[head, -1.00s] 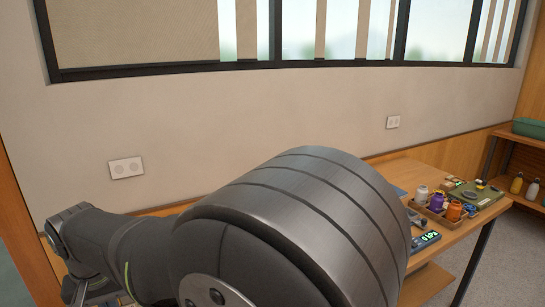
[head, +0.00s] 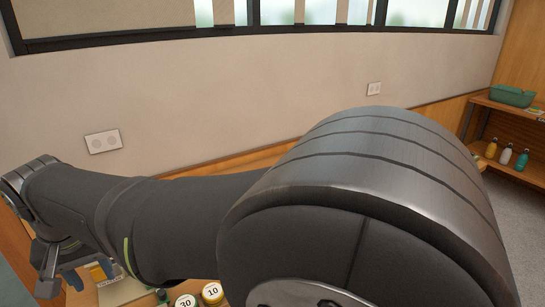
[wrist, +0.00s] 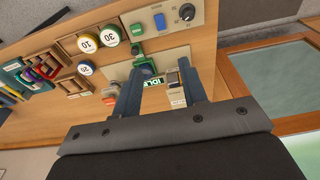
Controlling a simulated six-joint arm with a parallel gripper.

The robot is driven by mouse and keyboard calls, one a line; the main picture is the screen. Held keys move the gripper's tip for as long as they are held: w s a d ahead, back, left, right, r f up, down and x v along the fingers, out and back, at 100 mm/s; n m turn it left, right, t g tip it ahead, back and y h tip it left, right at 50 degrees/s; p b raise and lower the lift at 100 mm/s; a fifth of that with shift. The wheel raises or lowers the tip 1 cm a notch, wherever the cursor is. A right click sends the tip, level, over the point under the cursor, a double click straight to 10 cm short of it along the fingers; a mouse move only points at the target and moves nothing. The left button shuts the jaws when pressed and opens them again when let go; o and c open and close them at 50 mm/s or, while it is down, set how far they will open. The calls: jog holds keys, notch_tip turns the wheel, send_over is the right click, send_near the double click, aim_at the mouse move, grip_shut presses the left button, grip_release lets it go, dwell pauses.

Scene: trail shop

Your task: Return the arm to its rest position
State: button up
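My arm fills the lower half of the head view and reaches to the left. My gripper (head: 90,275) hangs at the lower left there, small and partly cut by the arm. In the wrist view my gripper (wrist: 161,68) has its two blue fingers well apart, with nothing held between them.
Round weights marked 10 and 30 (wrist: 111,34) stand on the bench near a wooden holder (wrist: 40,70) with coloured items. A shelf at the right holds a green bin (head: 512,95) and several bottles (head: 506,153).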

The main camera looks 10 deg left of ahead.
jog(key=o, duration=0.4)
jog(key=shift+w, duration=0.1)
jog(key=shift+c, duration=0.2)
jog(key=o, duration=0.9)
jog(key=w+a+m, duration=0.3)
jog(key=w+m, duration=0.4)
jog(key=shift+w+a+m+h, duration=0.2)
jog(key=shift+m+h, duration=0.1)
jog(key=shift+m, duration=0.1)
jog(key=w+a+m+g, duration=0.1)
jog(key=w+a+m, duration=0.1)
jog(key=w+m, duration=0.8)
notch_tip(320, 180, down, 10)
jog(key=shift+w+f+h, duration=0.25)
jog(key=shift+h, duration=0.05)
jog(key=shift+d, duration=0.1)
notch_tip(320, 180, up, 10)
